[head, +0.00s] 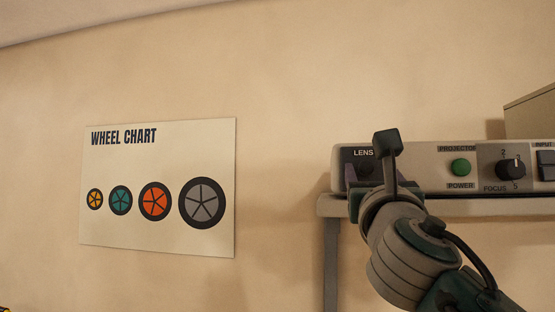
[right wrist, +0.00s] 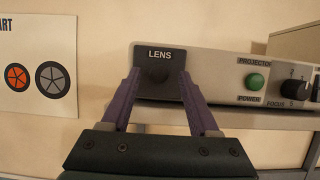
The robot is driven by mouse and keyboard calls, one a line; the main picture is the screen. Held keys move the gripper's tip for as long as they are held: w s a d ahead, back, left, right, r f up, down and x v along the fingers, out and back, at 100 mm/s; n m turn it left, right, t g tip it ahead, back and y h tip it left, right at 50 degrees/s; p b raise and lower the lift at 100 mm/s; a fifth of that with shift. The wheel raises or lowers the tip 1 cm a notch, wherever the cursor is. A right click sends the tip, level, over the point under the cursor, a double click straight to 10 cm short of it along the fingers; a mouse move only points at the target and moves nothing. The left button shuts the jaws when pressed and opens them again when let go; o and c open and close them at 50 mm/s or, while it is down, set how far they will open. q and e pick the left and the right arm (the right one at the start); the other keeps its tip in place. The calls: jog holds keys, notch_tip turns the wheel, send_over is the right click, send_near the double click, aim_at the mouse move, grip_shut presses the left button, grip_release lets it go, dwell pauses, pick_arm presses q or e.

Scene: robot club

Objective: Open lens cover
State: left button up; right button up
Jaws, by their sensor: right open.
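The lens cover (right wrist: 157,62) is a dark panel marked LENS at the left end of the grey projector (right wrist: 216,82). A round dark knob or lens (right wrist: 160,77) shows low on it. In the head view the lens cover (head: 350,157) is partly hidden behind my right gripper (head: 368,184). In the right wrist view my right gripper (right wrist: 159,82) is open, with its two purple fingers on either side of the dark round part. Nothing is between them that I can see held; contact cannot be told. My left gripper is not in view.
The projector stands on a wall shelf (head: 475,206). Right of the lens are a green power button (head: 460,167), a focus knob (head: 510,168) and an input switch (head: 546,165). A box (head: 531,116) sits behind. A wheel chart (head: 157,188) hangs on the wall at left.

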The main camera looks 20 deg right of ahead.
jog(key=shift+w+d+r, duration=0.2)
jog(key=shift+w+d, duration=0.05)
jog(key=shift+w, duration=0.25)
grip_shut()
dwell(1.2)
